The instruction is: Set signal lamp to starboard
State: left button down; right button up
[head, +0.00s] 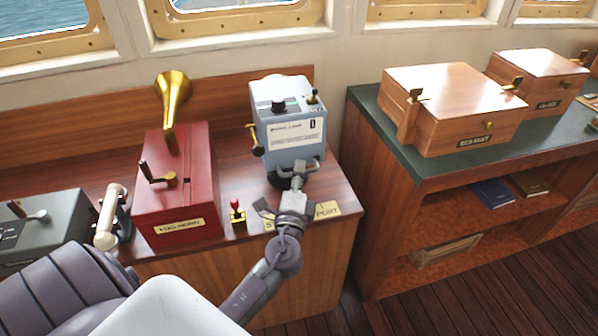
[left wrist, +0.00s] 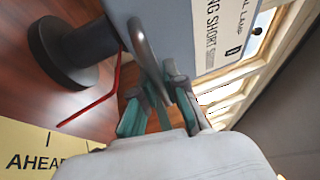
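The signal lamp (head: 290,135) is a blue-grey box with a white label, standing on a round black foot at the right end of the wooden console. A grey bar handle (left wrist: 142,38) runs across its lower front. My left gripper (head: 298,168) is at this handle, with its fingers close together around the bar in the left wrist view (left wrist: 160,90). A yellow PORT plate (head: 327,210) lies on the console at the right. A second yellow plate, starting with S (head: 269,223), is mostly hidden by my arm. My right gripper is not in view.
A red fog-horn box (head: 180,195) with a brass horn stands left of the lamp, with a small red-topped lever (head: 236,213) between. A yellow AHEAD plate (left wrist: 35,150) and thin red strip (left wrist: 90,105) lie near the lamp's foot. Wooden boxes (head: 450,105) stand on the right cabinet.

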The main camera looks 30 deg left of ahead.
aim_at(279, 174)
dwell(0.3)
pick_arm(q)
jog(key=shift+s+a+f+m+h+b, duration=0.2)
jog(key=shift+s+a+m+h+b, duration=0.2)
jog(key=shift+h, duration=0.2)
jog(key=m+h+b, duration=0.1)
jog(key=s+a+m+t+h, duration=0.1)
jog(key=h, duration=0.1)
jog(key=s+a+m+h+b, duration=0.1)
jog(key=shift+a+f+t+h+b, duration=0.2)
jog(key=shift+a+t+h+b, duration=0.1)
jog(key=shift+t+h, duration=0.1)
jog(key=shift+s+a+m+h+b, duration=0.1)
jog(key=shift+a+m+h+b, duration=0.2)
jog(key=shift+h, duration=0.2)
jog(key=shift+s+a+r+h, duration=0.2)
jog(key=shift+r+h, duration=0.15)
jog(key=shift+h, duration=0.15)
jog(key=c, duration=1.2)
grip_release()
jog(key=shift+m, duration=0.3)
